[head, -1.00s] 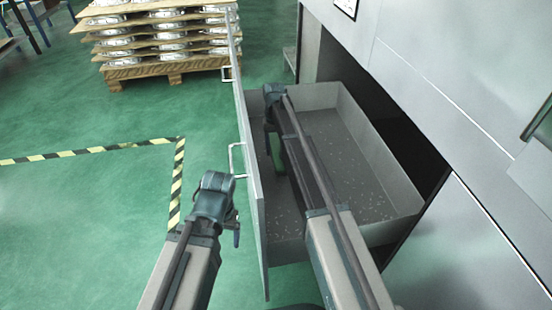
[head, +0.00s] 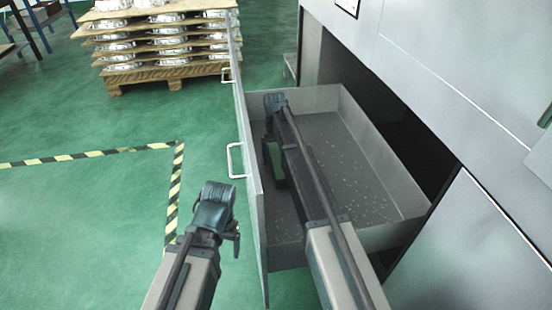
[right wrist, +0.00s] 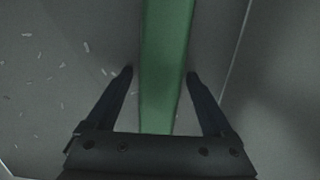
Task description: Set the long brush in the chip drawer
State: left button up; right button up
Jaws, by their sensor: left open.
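The chip drawer (head: 350,222) is a grey open drawer, pulled out of the machine, with small metal chips on its floor. The long brush (head: 271,160) shows as a green strip inside the drawer's left side, partly hidden by my right arm.
The drawer front (head: 246,150) stands as a tall panel with white handles (head: 232,160). A pallet stack of castings (head: 165,45) is at the back left. Yellow-black floor tape (head: 90,155) marks the green floor, which is clear at left.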

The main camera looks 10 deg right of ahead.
aim_at(276, 156)
jog(key=shift+r, duration=0.15)
notch_tip(276, 156, up, 12)
jog(key=w+p, duration=0.1)
jog(key=p, duration=1.1)
jog(key=shift+w, duration=0.25)
jog(key=f+b, duration=0.4)
jog(key=s+f+b, duration=0.1)
jog(key=f+b, duration=0.7)
jog(key=shift+s+f, duration=0.15)
jog(key=shift+s, duration=0.1)
jog(key=shift+f, duration=0.25)
notch_tip(276, 156, up, 12)
jog(key=p, duration=1.1)
jog(key=shift+f, duration=0.25)
dwell(1.2)
dwell(0.3)
